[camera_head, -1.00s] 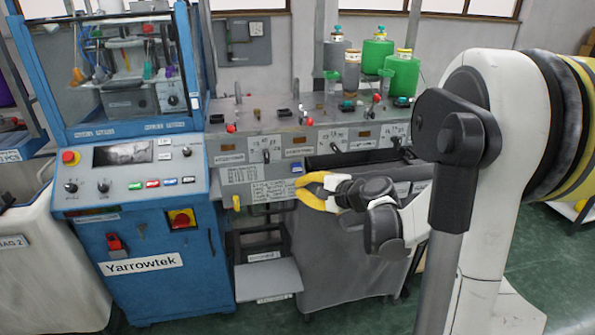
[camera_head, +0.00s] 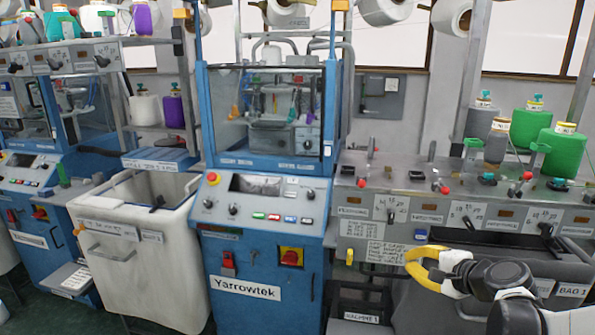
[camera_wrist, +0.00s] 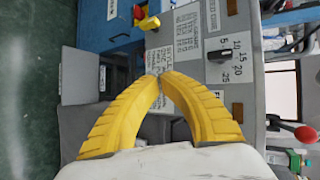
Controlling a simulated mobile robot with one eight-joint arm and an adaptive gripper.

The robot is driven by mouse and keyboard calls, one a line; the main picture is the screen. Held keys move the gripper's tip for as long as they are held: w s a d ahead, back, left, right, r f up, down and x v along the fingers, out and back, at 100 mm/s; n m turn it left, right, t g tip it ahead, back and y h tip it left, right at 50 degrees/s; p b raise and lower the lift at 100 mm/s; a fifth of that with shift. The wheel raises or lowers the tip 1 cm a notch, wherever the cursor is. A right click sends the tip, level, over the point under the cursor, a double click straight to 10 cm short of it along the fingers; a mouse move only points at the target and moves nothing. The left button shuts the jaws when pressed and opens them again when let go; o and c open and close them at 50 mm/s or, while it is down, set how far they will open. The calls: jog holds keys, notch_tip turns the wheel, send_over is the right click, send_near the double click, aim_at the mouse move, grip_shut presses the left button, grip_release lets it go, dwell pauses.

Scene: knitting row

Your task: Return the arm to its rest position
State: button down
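My gripper (camera_head: 408,260) has two curved yellow fingers and shows at the lower right of the head view. It is in front of the grey machine's front panel (camera_head: 350,228), beside a printed placard (camera_head: 386,252). In the wrist view the fingertips (camera_wrist: 159,77) meet, with nothing between them. The placard (camera_wrist: 187,50) shows just beyond the tips there, but I cannot tell the gap. The dark wrist joint shows behind the fingers, and most of my arm is out of the head view.
The blue Yarrowtek machine (camera_head: 262,215) stands left of my gripper. A white bin (camera_head: 160,265) is farther left. Yarn cones (camera_head: 530,122) stand on the grey machine above red-tipped levers (camera_head: 520,185). In the wrist view, a red ball lever (camera_wrist: 305,134) is at the right.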

jog(key=s+a+r+n+g+h, duration=0.1)
jog(key=s+a+n+g, duration=0.3)
jog(key=s+a+n, duration=0.65)
jog(key=s+a+n+h, duration=0.1)
jog(key=s+n, duration=0.1)
jog(key=s, duration=0.4)
jog(key=s+a+n+g+h, duration=0.1)
jog(key=s+n, duration=0.2)
jog(key=s, duration=0.3)
jog(key=shift+s+a+f+h, duration=0.35)
jog(key=shift+f+h, duration=0.05)
jog(key=shift+f, duration=0.05)
